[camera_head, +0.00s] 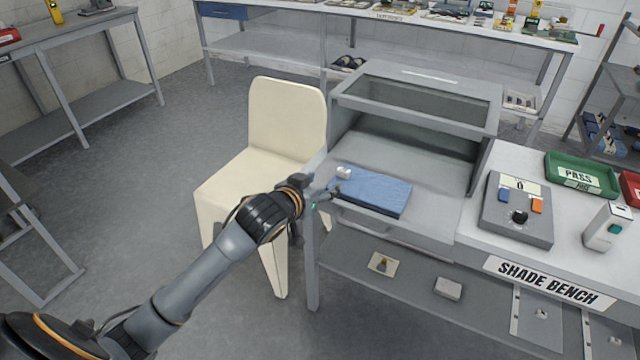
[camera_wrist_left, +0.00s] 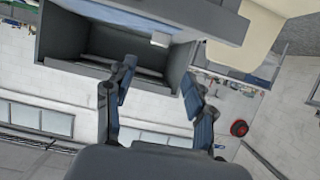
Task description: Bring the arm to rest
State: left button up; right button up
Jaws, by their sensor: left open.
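My left arm comes in from the lower left in the head view. Its gripper (camera_head: 322,196) is near the front left edge of the grey hooded cabinet (camera_head: 415,99), beside a blue pad (camera_head: 372,189) on the cabinet floor. In the left wrist view the two fingers of the left gripper (camera_wrist_left: 158,100) are spread apart with nothing between them. A small white cylinder (camera_head: 344,172) stands by the pad's back left corner; a small white object also shows in the left wrist view (camera_wrist_left: 160,40). My right gripper is not in view.
A cream chair (camera_head: 288,115) stands left of the cabinet, close to my left gripper. On the bench to the right are a grey control box (camera_head: 517,210), a green PASS tray (camera_head: 580,176) and a white device (camera_head: 606,228). The floor at the left is open.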

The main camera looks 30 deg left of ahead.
pick_arm(q)
jog(key=shift+s, duration=0.1)
dwell(0.4)
jog(key=s+d+f+g, duration=0.4)
jog(key=s+f+g, duration=0.1)
jog(key=s+f, duration=0.8)
jog(key=s+d+f+m+g, duration=0.1)
jog(key=s+f+g, duration=0.15)
jog(key=s, duration=0.75)
jog(key=s+d+f+g, duration=0.1)
jog(key=s+f+g, duration=0.15)
jog(key=s, duration=0.65)
notch_tip(320, 180, down, 23)
jog(key=s+g+p, duration=0.1)
jog(key=s+a+f+m+g+p, duration=0.1)
jog(key=s+a+f, duration=0.2)
jog(key=s+f, duration=1.3)
jog(key=shift+s+f+g, duration=0.3)
jog(key=shift+s+f, duration=0.05)
jog(key=shift+s, duration=0.5)
